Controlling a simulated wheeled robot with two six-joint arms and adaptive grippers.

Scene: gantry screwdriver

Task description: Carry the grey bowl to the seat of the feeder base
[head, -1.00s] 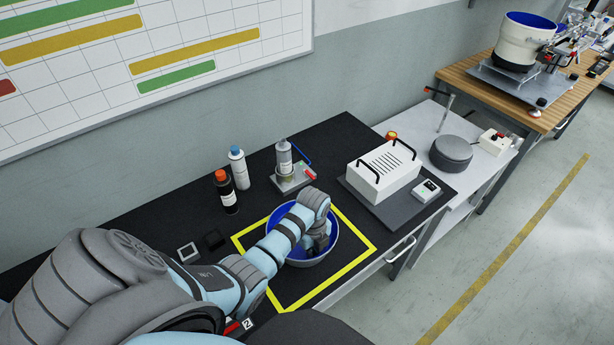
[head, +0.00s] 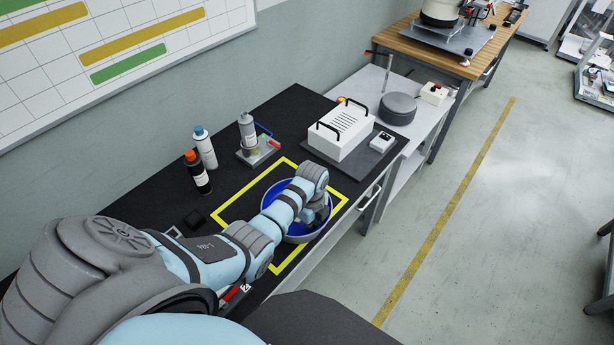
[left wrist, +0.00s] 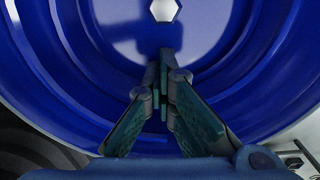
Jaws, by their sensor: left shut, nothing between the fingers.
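The bowl (head: 297,238), grey outside and blue inside, stands on the black bench inside a yellow outline. My left gripper (head: 318,216) reaches down into it, and my forearm hides part of the bowl. In the left wrist view the blue inner wall of the bowl (left wrist: 60,70) fills most of the picture, with a pale hexagon on its floor. There the left gripper (left wrist: 166,75) has its fingertips together with nothing seen between them. A dark grey round drum (head: 398,108), probably the feeder base, stands on the light side bench. My right gripper is not in view.
A white box with black handles (head: 340,130) stands between bowl and drum, with a small device (head: 382,142) beside it. An orange-capped bottle (head: 198,175), a blue-capped bottle (head: 204,148) and a fixture (head: 257,150) stand behind the bowl. Open floor (head: 480,230) lies right.

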